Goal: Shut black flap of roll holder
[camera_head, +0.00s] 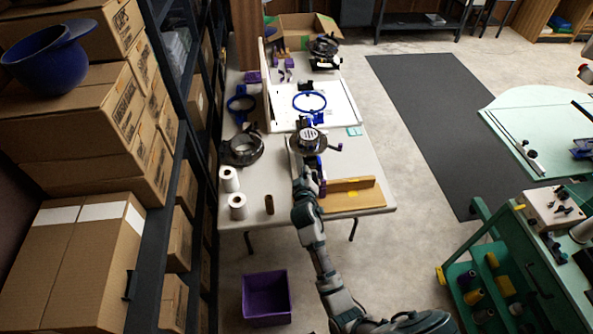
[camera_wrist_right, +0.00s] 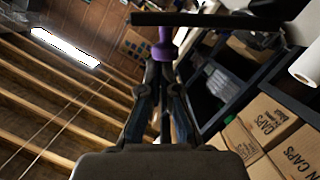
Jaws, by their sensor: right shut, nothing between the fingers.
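My right arm reaches up from the bottom of the head view, and my right gripper (camera_head: 302,178) is at the near side of a dark and silver device on the table. In the right wrist view the fingers of the right gripper (camera_wrist_right: 160,80) are shut and empty. Just beyond the fingertips is a purple piece (camera_wrist_right: 165,40) under a long black bar (camera_wrist_right: 205,19). The bar may be the black flap; I cannot tell whether it is open, or whether the fingers touch it. My left gripper is not in view.
White rolls (camera_head: 229,179) and a brown cylinder (camera_head: 269,204) stand on the table's near left. A wooden tray (camera_head: 350,196) lies right of my gripper. A purple bin (camera_head: 266,297) is on the floor. Shelves with cartons (camera_head: 85,240) line the left; a green cart (camera_head: 520,270) stands at right.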

